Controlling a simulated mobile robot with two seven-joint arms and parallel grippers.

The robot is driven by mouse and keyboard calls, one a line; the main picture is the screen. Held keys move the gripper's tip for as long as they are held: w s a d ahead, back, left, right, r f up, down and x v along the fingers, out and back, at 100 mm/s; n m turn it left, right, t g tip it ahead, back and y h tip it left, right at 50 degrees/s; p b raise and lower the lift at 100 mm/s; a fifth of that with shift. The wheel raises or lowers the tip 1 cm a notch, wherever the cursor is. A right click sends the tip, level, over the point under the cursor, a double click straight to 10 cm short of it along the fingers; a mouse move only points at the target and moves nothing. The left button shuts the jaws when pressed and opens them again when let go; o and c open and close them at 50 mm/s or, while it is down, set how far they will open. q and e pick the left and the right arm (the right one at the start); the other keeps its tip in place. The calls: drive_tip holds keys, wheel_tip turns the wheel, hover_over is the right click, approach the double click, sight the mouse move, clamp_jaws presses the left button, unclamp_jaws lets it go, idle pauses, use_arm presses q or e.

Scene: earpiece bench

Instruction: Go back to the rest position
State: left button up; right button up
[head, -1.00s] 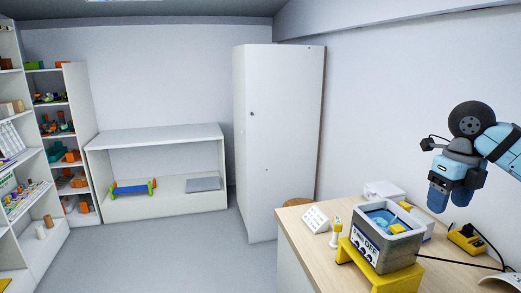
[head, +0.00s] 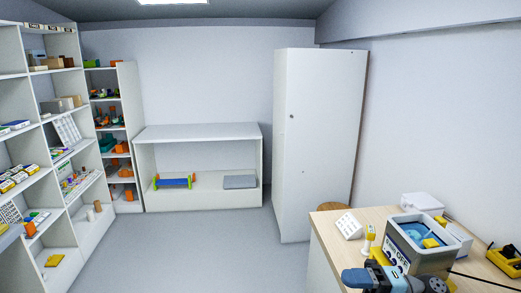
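A blue and dark part of my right arm or gripper (head: 378,279) shows at the bottom edge, in front of the grey bin (head: 408,268) on the wooden bench. Its fingers cannot be made out, so I cannot tell whether it is open or shut. The bin has a printed label and holds something blue and a yellow piece (head: 431,243). My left gripper is not in view.
The bench (head: 328,230) also carries a white sloped block (head: 349,226), a small yellow-and-white item (head: 369,240), a white case (head: 422,203) and a yellow-black device (head: 506,261). A tall white cabinet (head: 318,140) stands behind. Shelves line the left; the middle floor (head: 210,255) is clear.

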drive_tip(key=s+d+f+m+t+h+p, duration=0.25)
drive_tip(key=f+m+t+h, duration=1.1)
drive_tip(key=m, duration=1.15)
drive_tip(key=s+f+m+g+h+p, duration=0.1)
drive_tip(key=s+f+m, duration=0.5)
drive_tip(key=s+f, duration=0.7)
wheel_tip(320, 180, down, 2)
drive_tip(key=g+h, duration=0.1)
drive_tip(key=g, duration=0.1)
drive_tip(key=shift+s+a+m+g, duration=0.15)
drive_tip(key=shift+s+m+g, duration=0.2)
drive_tip(key=shift+m, duration=0.05)
drive_tip(key=shift+f, duration=0.1)
drive_tip(key=c, duration=0.3)
drive_tip(key=shift+c, duration=0.4)
